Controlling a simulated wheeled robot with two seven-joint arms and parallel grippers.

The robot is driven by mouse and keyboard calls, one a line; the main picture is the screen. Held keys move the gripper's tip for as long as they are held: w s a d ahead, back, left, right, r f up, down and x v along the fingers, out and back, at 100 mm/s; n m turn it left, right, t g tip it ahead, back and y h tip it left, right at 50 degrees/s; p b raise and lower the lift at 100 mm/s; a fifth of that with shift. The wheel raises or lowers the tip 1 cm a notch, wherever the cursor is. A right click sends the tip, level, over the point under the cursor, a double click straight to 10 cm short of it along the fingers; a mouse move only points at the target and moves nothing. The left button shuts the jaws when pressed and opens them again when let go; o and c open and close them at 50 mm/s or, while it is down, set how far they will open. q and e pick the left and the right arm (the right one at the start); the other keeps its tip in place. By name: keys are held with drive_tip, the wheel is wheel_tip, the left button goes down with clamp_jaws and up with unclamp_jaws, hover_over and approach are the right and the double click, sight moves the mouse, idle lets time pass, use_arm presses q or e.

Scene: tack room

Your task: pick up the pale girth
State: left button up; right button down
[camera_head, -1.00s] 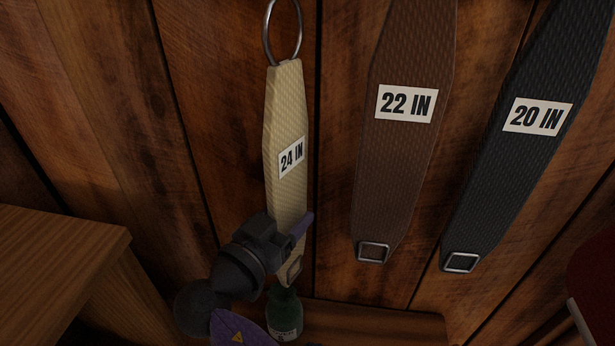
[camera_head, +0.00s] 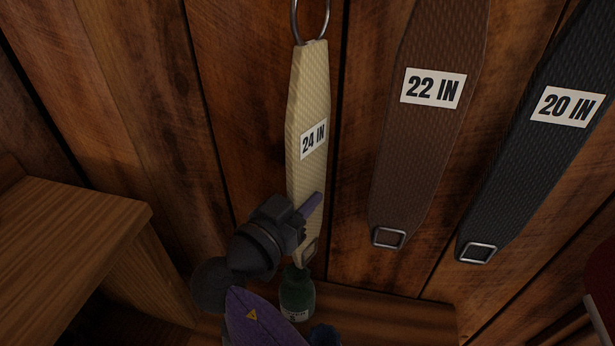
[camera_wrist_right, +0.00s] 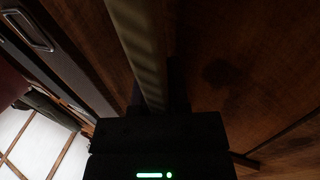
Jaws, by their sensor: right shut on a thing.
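The pale girth (camera_head: 306,108) is a cream woven strap marked 24 IN, hanging in front of the wooden wall with a metal ring at its top. My right gripper (camera_head: 309,208) is shut on its lower part, just above its bottom buckle. In the right wrist view the pale strap (camera_wrist_right: 137,45) runs down between the fingers of the gripper (camera_wrist_right: 158,100). What the ring hangs from is out of the picture. My left gripper is not in view.
A brown girth (camera_head: 424,140) marked 22 IN and a black girth (camera_head: 535,150) marked 20 IN hang to the right. A green bottle (camera_head: 297,290) stands below the pale girth on a wooden ledge (camera_head: 400,318). A wooden bench or shelf (camera_head: 75,230) is at the left.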

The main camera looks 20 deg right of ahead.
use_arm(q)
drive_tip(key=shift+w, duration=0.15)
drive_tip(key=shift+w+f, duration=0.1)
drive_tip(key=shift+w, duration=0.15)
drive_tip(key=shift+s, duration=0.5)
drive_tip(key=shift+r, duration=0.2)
use_arm(e)
drive_tip(key=shift+r, duration=0.15)
